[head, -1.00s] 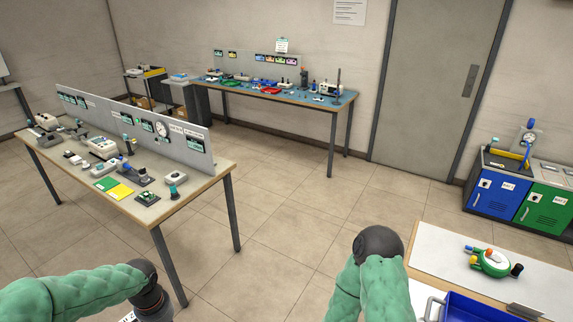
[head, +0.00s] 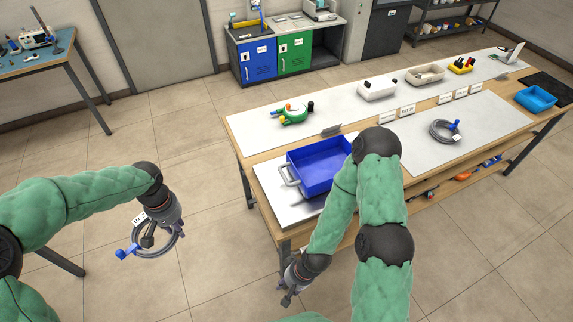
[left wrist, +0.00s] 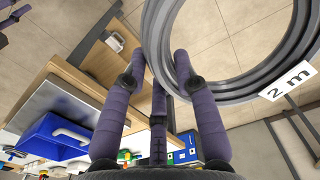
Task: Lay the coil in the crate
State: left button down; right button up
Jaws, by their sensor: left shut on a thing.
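A grey coil (head: 154,252) with a blue end and a white tag hangs from my left gripper (head: 150,238), over the floor left of the table. In the left wrist view the coil (left wrist: 270,85) shows its "2 m" tag, and the fingers of my left gripper (left wrist: 178,75) reach to its rim. The blue crate (head: 312,183) with a grey handle stands on the table's near left corner, empty where I can see inside. My right arm hides its right part. My right gripper (head: 288,296) points down in front of the table; its fingers are too small to tell.
A second grey coil (head: 440,131) lies on the table's right mat. The floor between my left gripper and the table is clear.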

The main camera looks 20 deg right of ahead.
aim_at(321, 172)
jog(key=i+j+z, duration=0.1)
jog(key=z, duration=0.35)
jog(key=i+j+z, duration=0.1)
jog(key=z, duration=0.35)
jog(key=j+z, duration=0.25)
jog(key=z, duration=0.25)
jog(key=i+j+z, duration=0.1)
jog(key=j+z, duration=0.15)
jog(key=z, duration=0.2)
jog(key=j+z, duration=0.3)
jog(key=i+j+z, duration=0.1)
jog(key=j+z, duration=0.2)
jog(key=j, duration=0.2)
